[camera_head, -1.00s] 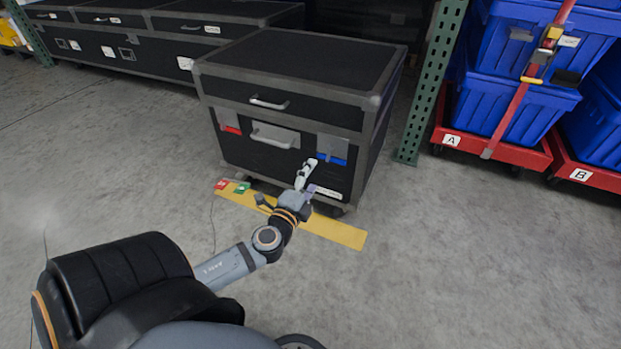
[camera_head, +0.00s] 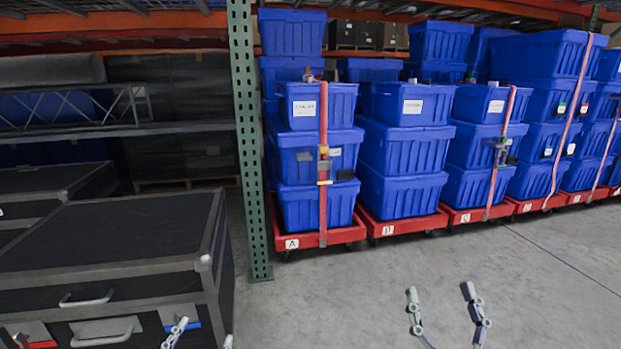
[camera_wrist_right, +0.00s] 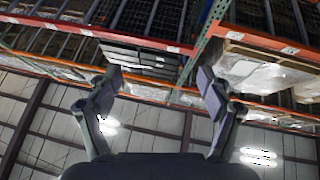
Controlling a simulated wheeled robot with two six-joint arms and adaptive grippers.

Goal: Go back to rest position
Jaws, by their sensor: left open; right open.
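My right gripper (camera_head: 441,296) is at the bottom right of the head view, its two fingers spread wide with nothing between them, above the grey floor. It also shows in the right wrist view (camera_wrist_right: 163,78), open and empty, pointing up toward the high shelves and ceiling. My left gripper (camera_head: 204,335) is at the bottom edge of the head view, in front of the black case (camera_head: 130,238). Only its fingertips show, apart and with nothing seen between them. The rest of both arms is out of view.
A green rack post (camera_head: 247,150) stands right of the black case. Red dollies, such as dolly A (camera_head: 343,233), carry stacked blue totes (camera_head: 402,150), several strapped. The grey floor (camera_head: 545,290) before them is clear.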

